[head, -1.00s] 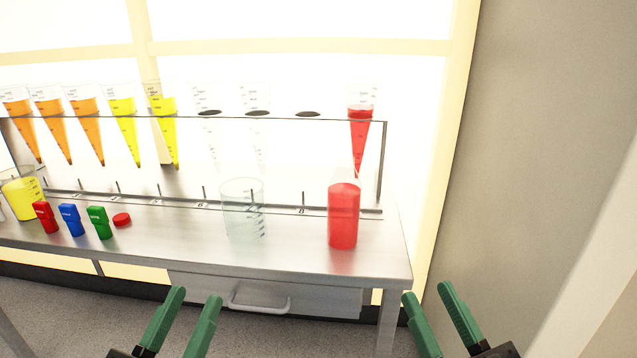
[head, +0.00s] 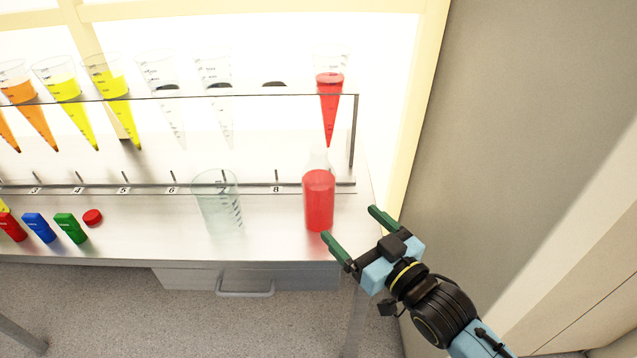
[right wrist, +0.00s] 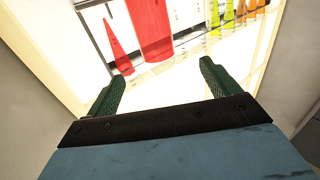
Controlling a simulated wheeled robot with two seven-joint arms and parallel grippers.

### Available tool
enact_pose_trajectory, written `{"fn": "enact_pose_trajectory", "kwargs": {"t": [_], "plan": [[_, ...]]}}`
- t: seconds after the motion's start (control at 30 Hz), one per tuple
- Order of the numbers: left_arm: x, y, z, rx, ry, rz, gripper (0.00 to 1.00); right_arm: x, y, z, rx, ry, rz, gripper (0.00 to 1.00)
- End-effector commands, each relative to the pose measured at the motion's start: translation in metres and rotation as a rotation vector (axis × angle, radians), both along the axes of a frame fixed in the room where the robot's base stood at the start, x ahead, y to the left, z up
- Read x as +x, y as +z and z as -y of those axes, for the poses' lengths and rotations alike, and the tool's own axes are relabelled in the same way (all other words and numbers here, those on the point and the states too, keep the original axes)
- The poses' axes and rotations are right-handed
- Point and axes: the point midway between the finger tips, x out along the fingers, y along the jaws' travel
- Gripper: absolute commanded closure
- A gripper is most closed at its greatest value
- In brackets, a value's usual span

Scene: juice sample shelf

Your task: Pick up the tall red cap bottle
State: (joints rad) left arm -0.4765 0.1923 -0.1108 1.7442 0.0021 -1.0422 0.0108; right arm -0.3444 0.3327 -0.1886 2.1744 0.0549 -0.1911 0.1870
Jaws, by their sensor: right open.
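A bottle of red liquid (head: 318,203) with a clear neck stands upright at the right end of the bench, in front of the rack. I see no cap on its neck; a separate red cap (head: 93,217) lies on the bench to the left. My right gripper (head: 350,225) is open and empty at the front right of the bottle, its green fingers apart and not clearly touching it. In the right wrist view the bottle (right wrist: 152,28) shows beyond and between the fingers (right wrist: 157,82). My left gripper is out of view.
An empty clear beaker (head: 218,205) stands left of the bottle. Red, blue (head: 39,228) and green blocks lie farther left. The clear rack (head: 357,130) behind holds several cones, one of red liquid (head: 330,105). A wall (head: 500,120) rises at the right.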

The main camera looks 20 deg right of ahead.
Motion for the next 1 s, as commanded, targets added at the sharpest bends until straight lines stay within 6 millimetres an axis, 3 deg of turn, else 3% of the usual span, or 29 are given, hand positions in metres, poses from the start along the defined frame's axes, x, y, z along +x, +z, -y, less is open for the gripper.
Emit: {"fn": "enact_pose_trajectory", "kwargs": {"t": [0.4, 0.67, 1.0], "plan": [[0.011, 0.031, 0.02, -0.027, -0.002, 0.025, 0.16, 0.063, -0.002, -0.02, 0.001, 0.0, 0.004, 0.12], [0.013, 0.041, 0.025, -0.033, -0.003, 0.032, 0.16, 0.076, -0.002, -0.023, 0.001, 0.001, 0.003, 0.12], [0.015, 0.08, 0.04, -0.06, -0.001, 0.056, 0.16, 0.113, -0.005, -0.029, 0.002, 0.001, 0.004, 0.12]]}}
